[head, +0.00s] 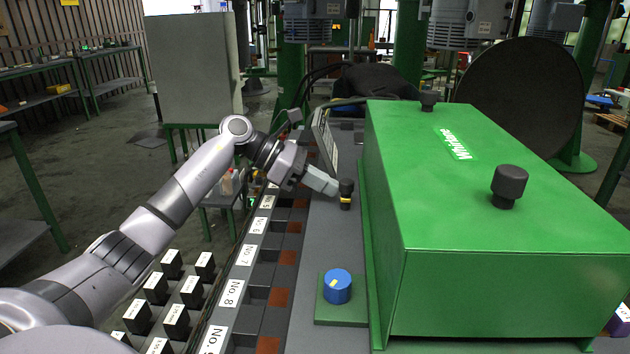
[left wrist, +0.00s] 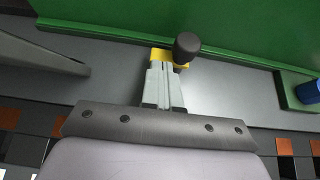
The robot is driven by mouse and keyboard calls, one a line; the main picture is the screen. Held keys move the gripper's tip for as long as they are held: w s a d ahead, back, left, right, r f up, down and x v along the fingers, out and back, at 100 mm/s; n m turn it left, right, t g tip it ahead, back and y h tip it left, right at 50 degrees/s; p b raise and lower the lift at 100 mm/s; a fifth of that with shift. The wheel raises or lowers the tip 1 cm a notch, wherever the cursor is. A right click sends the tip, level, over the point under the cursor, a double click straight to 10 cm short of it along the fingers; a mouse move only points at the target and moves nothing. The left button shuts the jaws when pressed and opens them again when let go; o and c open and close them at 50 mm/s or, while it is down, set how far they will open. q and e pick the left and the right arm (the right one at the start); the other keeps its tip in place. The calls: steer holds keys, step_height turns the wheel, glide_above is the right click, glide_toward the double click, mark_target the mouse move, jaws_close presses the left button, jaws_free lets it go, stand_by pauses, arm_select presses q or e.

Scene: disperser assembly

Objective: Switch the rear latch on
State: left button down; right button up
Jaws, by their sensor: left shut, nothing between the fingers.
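The rear latch appears as a small upright black knob with a yellow base (head: 346,193) on the grey bench top, just left of the green housing. It also shows in the left wrist view as a round black knob (left wrist: 186,48) over a yellow piece. My left gripper (head: 332,187) is shut and empty, with its fingertips at the latch's left side. In the left wrist view the closed fingers (left wrist: 166,72) reach the yellow piece, partly covering it; whether they touch it I cannot tell. My right gripper is not in view.
The large green housing (head: 500,290) with black knobs on its lid stands right of the latch. A blue dial (head: 337,286) on a green plate sits nearer. Numbered slots (head: 247,254) and black labelled blocks (head: 176,322) lie left. A grey panel (head: 325,145) rises behind my gripper.

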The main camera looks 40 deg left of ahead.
arm_select(q)
steer(key=shift+w, duration=0.4)
stand_by(0.8)
